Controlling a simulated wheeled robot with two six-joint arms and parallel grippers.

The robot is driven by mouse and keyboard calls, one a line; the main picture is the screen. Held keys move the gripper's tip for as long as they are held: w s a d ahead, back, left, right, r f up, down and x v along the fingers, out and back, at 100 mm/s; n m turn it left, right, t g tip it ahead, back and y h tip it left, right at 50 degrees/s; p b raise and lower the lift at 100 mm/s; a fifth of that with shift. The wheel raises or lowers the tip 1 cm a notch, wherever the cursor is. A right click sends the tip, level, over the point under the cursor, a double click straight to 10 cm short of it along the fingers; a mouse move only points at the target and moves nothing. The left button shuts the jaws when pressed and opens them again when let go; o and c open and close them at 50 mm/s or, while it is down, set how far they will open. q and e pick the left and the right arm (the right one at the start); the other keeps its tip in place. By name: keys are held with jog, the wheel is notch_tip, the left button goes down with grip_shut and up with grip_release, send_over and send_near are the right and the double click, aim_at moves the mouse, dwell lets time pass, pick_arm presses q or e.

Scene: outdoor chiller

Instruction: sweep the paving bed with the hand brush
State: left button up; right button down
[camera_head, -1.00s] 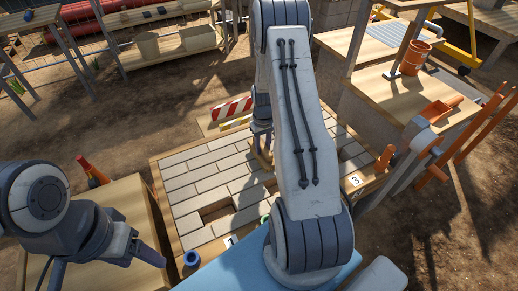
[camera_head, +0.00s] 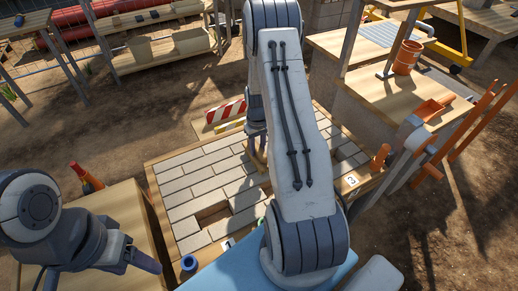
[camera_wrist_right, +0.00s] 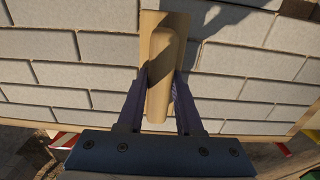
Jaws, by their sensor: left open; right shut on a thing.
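The paving bed (camera_head: 205,185) is a wooden-framed field of pale grey pavers, with a gap at its near part. The hand brush (camera_wrist_right: 160,75) is pale wood with a long handle and a flat block. My right gripper (camera_wrist_right: 160,80) is shut on its handle, over the pavers, in the right wrist view. In the head view my right gripper (camera_head: 257,135) is at the bed's middle, and my right arm hides much of the brush and the bed. The bristles are hidden; I cannot tell whether they touch. My left gripper (camera_head: 143,256) is open and empty, left of the bed.
A red-and-white striped barrier (camera_head: 226,111) stands at the bed's far edge. A blue cup-like item (camera_head: 190,263) is at the near edge, and a number 3 tag (camera_head: 351,181) at the right. Wooden benches with an orange bucket (camera_head: 408,57) stand at right.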

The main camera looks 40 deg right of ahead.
jog(key=shift+w+a, duration=0.25)
jog(key=shift+a, duration=1.35)
notch_tip(320, 180, up, 8)
jog(key=p, duration=0.6)
jog(key=shift+w+a, duration=0.15)
jog(key=shift+a, duration=0.3)
jog(key=shift+r, duration=0.1)
